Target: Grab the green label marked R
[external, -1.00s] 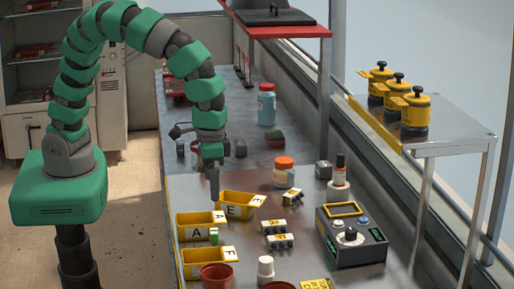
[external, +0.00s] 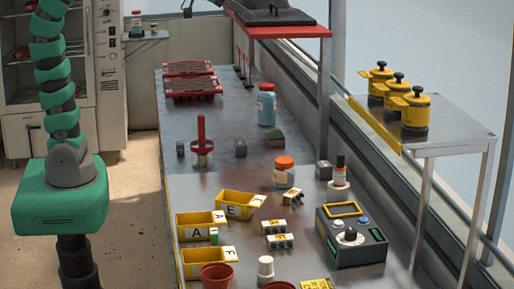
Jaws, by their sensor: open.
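A small green and white piece (external: 214,238) stands at the right end of the yellow bin marked A (external: 190,231). It is too small for me to read a letter on it, so I cannot tell whether it is the label marked R. No other clear green label shows. My arm rises straight up at the left and leaves the top of the picture, so my gripper is out of view.
Yellow bins marked E (external: 235,212) and T (external: 205,265) flank the A bin. Small blocks with yellow tags (external: 275,227), an orange-capped jar (external: 285,175) and a control box (external: 350,240) stand to the right. A red-handled brush (external: 202,150) stands behind.

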